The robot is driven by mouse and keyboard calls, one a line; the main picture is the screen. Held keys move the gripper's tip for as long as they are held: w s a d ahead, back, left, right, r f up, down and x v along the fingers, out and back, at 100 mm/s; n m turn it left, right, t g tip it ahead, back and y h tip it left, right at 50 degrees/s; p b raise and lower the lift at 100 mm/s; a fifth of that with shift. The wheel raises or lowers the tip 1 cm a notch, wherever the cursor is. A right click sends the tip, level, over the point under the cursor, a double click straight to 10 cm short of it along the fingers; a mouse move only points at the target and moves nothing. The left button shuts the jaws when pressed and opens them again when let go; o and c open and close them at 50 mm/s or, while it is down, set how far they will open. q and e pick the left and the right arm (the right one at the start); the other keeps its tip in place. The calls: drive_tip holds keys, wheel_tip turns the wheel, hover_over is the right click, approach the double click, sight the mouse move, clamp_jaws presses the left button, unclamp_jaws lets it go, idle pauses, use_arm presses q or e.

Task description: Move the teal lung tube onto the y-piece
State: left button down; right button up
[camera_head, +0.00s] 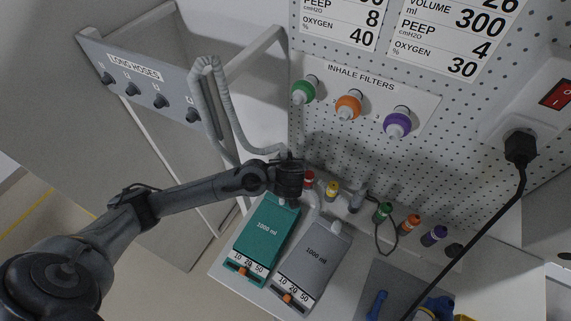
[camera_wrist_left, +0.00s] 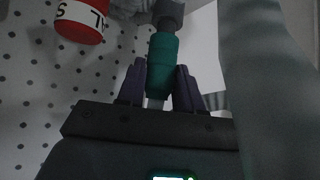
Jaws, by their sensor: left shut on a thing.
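In the left wrist view, the left gripper's fingers (camera_wrist_left: 159,88) are shut on the teal lung tube (camera_wrist_left: 163,58), a short teal cylinder. A dark grey fitting (camera_wrist_left: 168,14) is at the tube's far end. I cannot tell whether it is the y-piece, or whether it is joined to the tube. In the head view the gripper hides the tube. My right gripper is not in view.
A grey lung (camera_head: 318,252) lies right of the teal one. A corrugated grey hose (camera_head: 228,105) hangs close to the left gripper and passes it at right in the wrist view (camera_wrist_left: 262,90). Red (camera_head: 309,178) and yellow (camera_head: 332,188) connectors stand at the perforated wall. Inhale filters (camera_head: 349,106) hang above.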

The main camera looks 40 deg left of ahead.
use_arm(q)
drive_tip(key=shift+r+p, duration=1.3)
drive_tip(key=shift+r, duration=0.5)
